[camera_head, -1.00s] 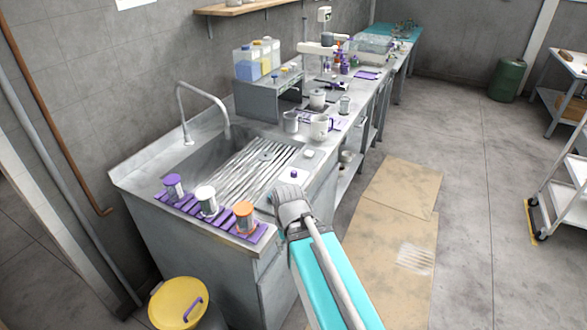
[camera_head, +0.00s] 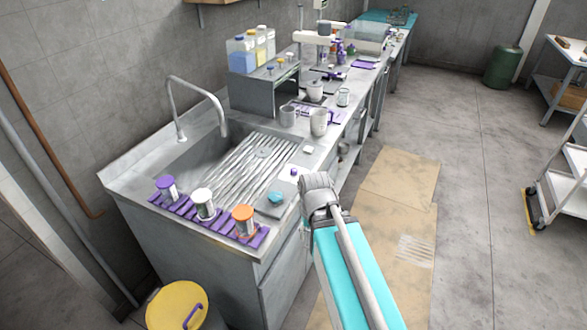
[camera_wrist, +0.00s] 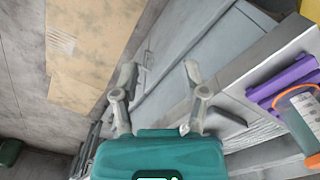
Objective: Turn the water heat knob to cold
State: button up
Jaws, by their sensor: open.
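A rounded teal piece (camera_head: 275,198), which may be the water heat knob, sits on a dark grey plate (camera_head: 270,210) at the sink counter's front right corner. A small purple-topped white piece (camera_head: 293,173) is just behind it. I cannot tell which one is the knob or how it is set. In the wrist view my gripper (camera_wrist: 160,71) is open and empty, over the cabinet front and floor. In the head view only my grey wrist and teal arm show, right of the teal piece; the fingers are hidden. No contact with a knob shows.
The sink (camera_head: 195,150) has a curved faucet (camera_head: 170,105) and a ribbed drainboard (camera_head: 240,165). Purple, white and orange-lidded jars stand on a purple rack (camera_head: 190,215) at the front edge. Mugs and a grey shelf stand behind. A yellow bin (camera_head: 175,305) is below.

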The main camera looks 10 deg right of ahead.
jog(key=shift+o, duration=0.9)
jog(key=shift+d, duration=0.1)
jog(key=shift+o, duration=0.2)
jog(key=shift+w+r, duration=0.1)
jog(key=shift+w, duration=0.1)
notch_tip(320, 180, up, 14)
jog(key=m+p, duration=1.4)
jog(key=m, duration=0.1)
send_over(294, 169)
jog(key=shift+s, duration=0.1)
jog(key=shift+f, duration=0.2)
notch_tip(294, 169, down, 14)
jog(key=b, duration=1.3)
jog(key=shift+r+b, duration=0.25)
jog(key=shift+b, duration=0.1)
